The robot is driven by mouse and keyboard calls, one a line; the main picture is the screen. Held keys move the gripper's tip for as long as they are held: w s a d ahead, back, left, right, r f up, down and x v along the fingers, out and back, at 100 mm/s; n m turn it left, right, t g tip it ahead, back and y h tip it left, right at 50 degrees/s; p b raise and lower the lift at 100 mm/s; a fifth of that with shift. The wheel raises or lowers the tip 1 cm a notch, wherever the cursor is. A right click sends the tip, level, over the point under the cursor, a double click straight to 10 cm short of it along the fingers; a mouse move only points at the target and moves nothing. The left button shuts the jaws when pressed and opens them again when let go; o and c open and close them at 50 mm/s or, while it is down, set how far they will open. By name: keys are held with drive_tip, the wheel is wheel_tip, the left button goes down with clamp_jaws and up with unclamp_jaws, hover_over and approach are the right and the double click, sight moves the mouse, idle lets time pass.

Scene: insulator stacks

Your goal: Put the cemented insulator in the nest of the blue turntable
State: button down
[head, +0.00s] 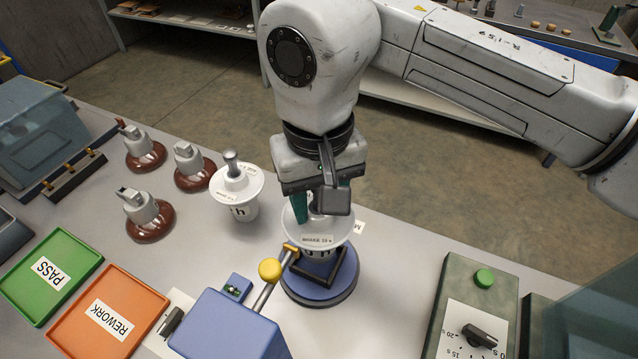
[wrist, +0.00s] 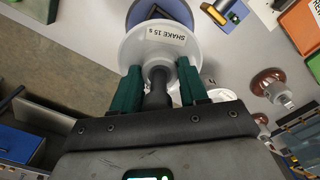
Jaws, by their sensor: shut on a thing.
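My gripper (head: 318,210) is shut on the pin of the cemented insulator (head: 318,238), a white disc-shaped piece with a "SHAKE 15 s" label. The wrist view shows the green fingers (wrist: 157,92) on both sides of the dark pin, with the white disc (wrist: 140,45) beyond them. The insulator is roughly upright, over the blue turntable (head: 325,292). The turntable's nest, a dark angular frame (head: 303,272), shows just below the disc and partly overlaps the insulator's lower body. I cannot tell whether the insulator rests in it or hangs just above. The disc hides much of the nest.
Another white insulator (head: 238,190) stands left of the turntable. Several brown insulators (head: 148,215) stand farther left. A blue box (head: 230,330) with a yellow-knobbed rod (head: 268,270) sits close to the turntable. A timer box (head: 470,315) is at right; green (head: 52,275) and orange trays (head: 105,315) lie left.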

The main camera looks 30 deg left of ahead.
sight(318, 216)
drive_tip(key=shift+f, duration=2.05)
drive_tip(key=c, duration=0.6)
unclamp_jaws()
wheel_tip(318, 216, up, 12)
drive_tip(key=shift+r, duration=0.15)
